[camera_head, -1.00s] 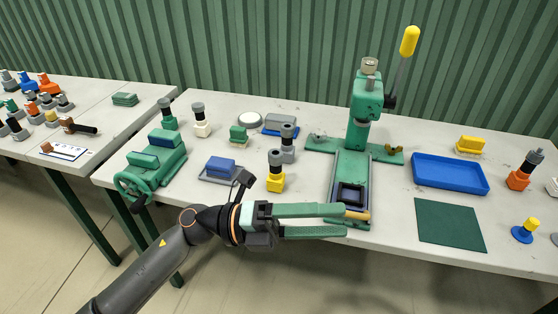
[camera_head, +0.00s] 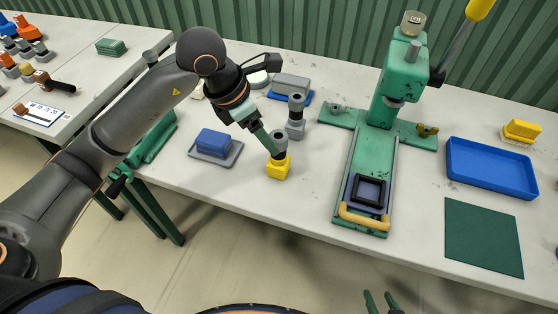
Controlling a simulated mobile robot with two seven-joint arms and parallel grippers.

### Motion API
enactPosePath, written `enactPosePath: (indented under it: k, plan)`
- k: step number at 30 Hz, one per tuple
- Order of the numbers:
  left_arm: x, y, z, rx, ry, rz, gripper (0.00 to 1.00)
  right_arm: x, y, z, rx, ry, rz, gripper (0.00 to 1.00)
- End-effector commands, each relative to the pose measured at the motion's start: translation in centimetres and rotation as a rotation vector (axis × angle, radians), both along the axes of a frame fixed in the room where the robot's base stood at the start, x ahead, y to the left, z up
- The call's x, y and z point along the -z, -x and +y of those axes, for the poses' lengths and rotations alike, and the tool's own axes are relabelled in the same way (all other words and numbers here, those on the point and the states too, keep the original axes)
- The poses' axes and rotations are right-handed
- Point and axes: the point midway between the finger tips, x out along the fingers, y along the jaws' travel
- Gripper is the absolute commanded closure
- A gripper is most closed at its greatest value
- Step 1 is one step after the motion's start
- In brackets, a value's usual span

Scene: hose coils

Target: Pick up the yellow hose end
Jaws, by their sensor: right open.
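The yellow hose end (camera_head: 279,168), a yellow block with a grey collar on top, stands upright on the table left of the press. My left gripper (camera_head: 271,146) reaches down from the upper left, its green fingers at the grey collar. The fingers are seen nearly edge-on and overlap the collar, so I cannot tell whether they touch or grip it. My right gripper (camera_head: 382,303) shows only as two green fingertips at the bottom edge, apart and with nothing between them, in front of the table.
A similar grey fitting (camera_head: 296,118) stands close behind the yellow hose end. A blue block on a grey tray (camera_head: 232,156) lies to its left. The green press (camera_head: 352,150) stands to the right, with a blue tray (camera_head: 492,185) and green mat (camera_head: 470,262) beyond.

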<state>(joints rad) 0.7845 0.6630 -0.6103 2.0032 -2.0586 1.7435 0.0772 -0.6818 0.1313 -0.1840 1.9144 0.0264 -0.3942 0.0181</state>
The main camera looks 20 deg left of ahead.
Motion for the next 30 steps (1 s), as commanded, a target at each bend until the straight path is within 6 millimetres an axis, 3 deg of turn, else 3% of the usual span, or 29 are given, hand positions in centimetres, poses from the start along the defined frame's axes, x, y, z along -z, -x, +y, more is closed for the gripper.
enactPosePath:
  k: [18,27,30]
  plan:
    - [6.8,-1.6,-2.3,0.001,0.002,0.002,0.18,-1.0,0.0,0.0,0.0,0.0,0.001,0.5]
    - [7.4,-1.8,-2.4,0.002,0.001,-0.001,0.18,-1.0,-0.1,0.0,0.0,0.0,-0.002,0.5]
    - [7.3,-1.8,-2.4,0.002,0.001,-0.001,0.29,-1.1,-0.1,0.0,0.0,0.0,-0.002,0.5]
